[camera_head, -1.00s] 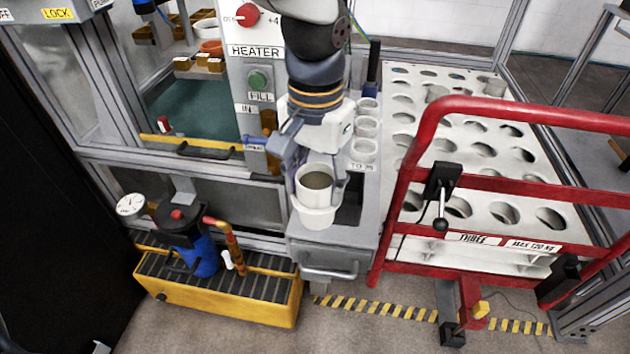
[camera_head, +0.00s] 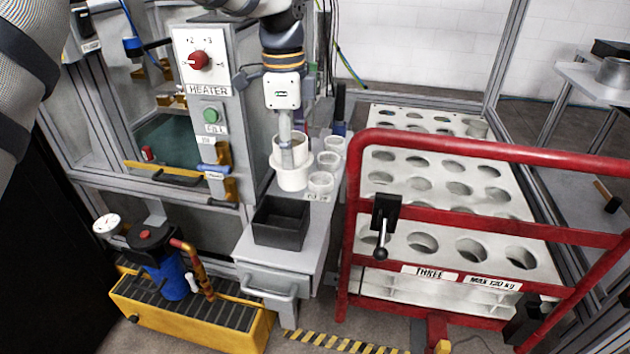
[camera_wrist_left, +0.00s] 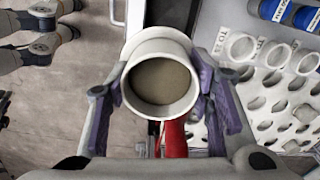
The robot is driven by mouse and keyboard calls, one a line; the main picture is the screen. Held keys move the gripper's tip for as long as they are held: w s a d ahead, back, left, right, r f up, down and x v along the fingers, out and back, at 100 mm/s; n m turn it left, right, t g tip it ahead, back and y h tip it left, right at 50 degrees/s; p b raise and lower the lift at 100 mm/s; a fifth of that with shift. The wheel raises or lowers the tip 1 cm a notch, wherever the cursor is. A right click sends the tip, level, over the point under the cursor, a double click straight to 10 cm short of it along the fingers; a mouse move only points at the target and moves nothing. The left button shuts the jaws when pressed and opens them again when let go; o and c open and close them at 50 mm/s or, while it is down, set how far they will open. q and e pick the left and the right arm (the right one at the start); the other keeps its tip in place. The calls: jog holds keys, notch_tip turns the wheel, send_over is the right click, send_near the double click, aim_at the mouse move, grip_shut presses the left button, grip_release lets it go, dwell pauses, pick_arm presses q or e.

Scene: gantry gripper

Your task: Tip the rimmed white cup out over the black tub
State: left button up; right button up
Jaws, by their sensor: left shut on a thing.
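The rimmed white cup (camera_head: 293,180) is upright, with a wide collar around its body. My left gripper (camera_head: 287,147) is shut on it, with a finger (camera_wrist_left: 107,112) on each side in the left wrist view. Grey-brown contents show inside the cup (camera_wrist_left: 161,82). The black tub (camera_head: 281,222) stands on the grey bench, nearer the camera than the cup. It looks empty. The cup appears behind the tub, beside the small white cups; its height above the bench is hard to tell. My right gripper is not in view.
Several small white cups (camera_head: 321,184) stand in a row right of the held cup. The heater panel (camera_head: 207,75) rises on the left. A red-railed rack (camera_head: 465,150) stands close on the right. A yellow tray (camera_head: 185,312) with a pump is on the floor.

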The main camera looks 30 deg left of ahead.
aim_at(275, 168)
pick_arm(q)
jog(key=a+f+t+y+p, duration=0.1)
jog(key=f+t, duration=0.1)
jog(key=t, duration=0.1)
jog(key=a+f+m+t+p, duration=0.1)
jog(key=f+t+p, duration=0.1)
jog(key=t, duration=0.1)
jog(key=a+f+m+t+y+p, duration=0.1)
jog(key=f+t, duration=0.1)
jog(key=t, duration=0.1)
jog(key=shift+a+f+t+y, duration=0.2)
jog(key=shift+a+t+y, duration=0.1)
jog(key=shift+a, duration=0.1)
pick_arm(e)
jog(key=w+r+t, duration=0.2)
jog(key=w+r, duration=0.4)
pick_arm(q)
jog(key=shift+w+a+f+t+y+b, duration=0.2)
jog(key=shift+w+f+t+y+b, duration=0.4)
jog(key=shift+t+b, duration=1.15)
jog(key=shift+w+a+f+t+y+b, duration=0.25)
jog(key=shift+w+t+b, duration=0.8)
jog(key=shift+t, duration=1.2)
jog(key=shift+w+a+f+t+y+b, duration=0.1)
jog(key=shift+w+f+t+y+b, duration=0.5)
jog(key=shift+t+b, duration=1.2)
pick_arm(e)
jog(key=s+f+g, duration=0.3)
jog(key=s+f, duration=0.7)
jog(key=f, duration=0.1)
